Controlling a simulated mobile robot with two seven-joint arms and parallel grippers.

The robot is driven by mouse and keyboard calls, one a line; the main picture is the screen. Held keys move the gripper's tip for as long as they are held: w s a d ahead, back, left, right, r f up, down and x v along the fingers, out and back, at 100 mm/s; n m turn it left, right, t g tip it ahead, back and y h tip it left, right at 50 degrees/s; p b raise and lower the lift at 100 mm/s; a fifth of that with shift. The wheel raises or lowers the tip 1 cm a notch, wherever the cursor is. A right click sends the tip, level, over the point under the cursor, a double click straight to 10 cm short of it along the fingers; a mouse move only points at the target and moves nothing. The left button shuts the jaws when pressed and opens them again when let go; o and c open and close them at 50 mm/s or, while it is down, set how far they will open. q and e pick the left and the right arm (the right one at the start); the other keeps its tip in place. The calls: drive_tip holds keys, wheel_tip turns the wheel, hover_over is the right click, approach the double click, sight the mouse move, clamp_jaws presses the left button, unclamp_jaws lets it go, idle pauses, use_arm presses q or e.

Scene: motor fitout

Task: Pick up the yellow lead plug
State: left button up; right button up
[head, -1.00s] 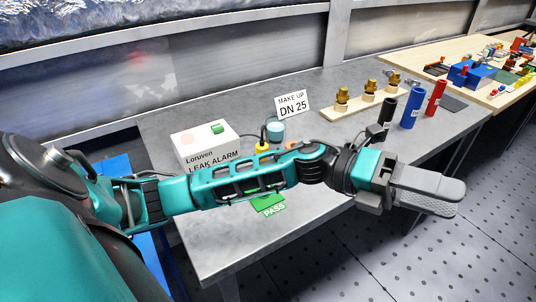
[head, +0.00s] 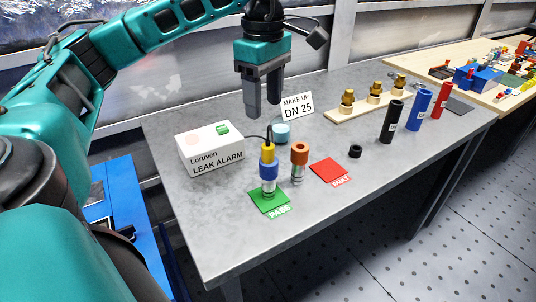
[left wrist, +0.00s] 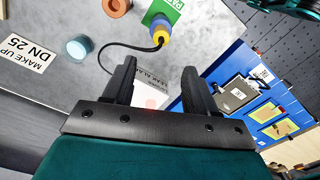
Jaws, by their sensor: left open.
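The yellow lead plug (head: 267,152) sits upright on top of a blue collar (head: 268,171) with a metal lower part, standing on the green PASS mat (head: 262,206). A dark cable runs from the plug to the white Leak Alarm box (head: 208,153). My left gripper (head: 263,109) is open and empty, pointing down above the table, higher than the plug and apart from it. In the left wrist view the plug (left wrist: 160,31) lies beyond the open left fingers (left wrist: 159,64), with the cable curving towards them. My right gripper is out of view.
An orange-topped metal fitting (head: 299,160) stands close to the right of the plug. A light-blue round piece (head: 281,133) and the DN 25 sign (head: 296,106) are behind. A red FAULT mat (head: 330,172) lies to the right. The table front is clear.

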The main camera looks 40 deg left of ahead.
use_arm(q)
hover_over(268, 145)
drive_tip(key=f, duration=0.5)
drive_tip(key=shift+s+a+f, duration=0.1)
drive_tip(key=shift+a+f, duration=0.15)
drive_tip(key=shift+a, duration=0.1)
drive_tip(key=f, duration=0.5)
drive_tip(key=shift+d+f, duration=0.3)
drive_tip(key=shift+d, duration=0.05)
clamp_jaws()
